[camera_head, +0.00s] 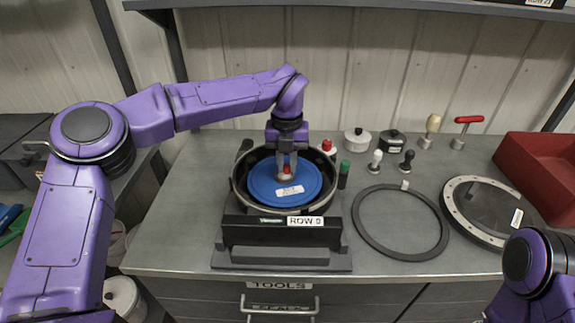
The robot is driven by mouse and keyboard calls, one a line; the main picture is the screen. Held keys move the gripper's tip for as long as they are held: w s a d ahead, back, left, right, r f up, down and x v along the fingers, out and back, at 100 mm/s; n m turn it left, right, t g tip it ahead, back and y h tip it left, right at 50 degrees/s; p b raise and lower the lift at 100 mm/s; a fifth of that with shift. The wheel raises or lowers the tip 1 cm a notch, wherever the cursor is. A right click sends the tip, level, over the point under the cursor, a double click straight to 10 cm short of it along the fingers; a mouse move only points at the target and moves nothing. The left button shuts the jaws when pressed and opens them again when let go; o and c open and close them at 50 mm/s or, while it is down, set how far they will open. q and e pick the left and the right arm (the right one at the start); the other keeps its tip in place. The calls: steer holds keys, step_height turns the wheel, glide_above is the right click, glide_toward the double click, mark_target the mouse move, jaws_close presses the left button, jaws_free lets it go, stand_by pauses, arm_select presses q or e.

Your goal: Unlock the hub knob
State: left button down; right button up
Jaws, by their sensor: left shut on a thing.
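The seed meter (282,243) stands on the workbench, a dark round housing on a black base with a "ROW 9"-like label. A blue disc (310,180) lies inside the housing, with a white label on it. The hub knob (286,170) at the disc's middle shows a small red part between the fingers. My left gripper (287,172) points straight down over the hub and is shut on the knob. The fingers hide most of the knob. My right arm shows at the lower right, but its gripper is out of view.
A dark ring (447,232) and a round cover plate (453,207) lie to the right. Several small tools and a red-handled tool (468,120) stand behind them. A red bin (535,165) is at the far right. The bench front left is clear.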

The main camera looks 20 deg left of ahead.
mark_target(287, 165)
arm_select(q)
steer(key=shift+f+n, duration=0.2)
steer(key=shift+n, duration=0.1)
steer(key=c, duration=1)
jaws_free()
steer(key=shift+a, duration=0.1)
steer(key=shift+w, duration=0.2)
step_height(287, 165, up, 10)
steer(key=shift+r+b, duration=0.25)
steer(key=shift+b, duration=0.1)
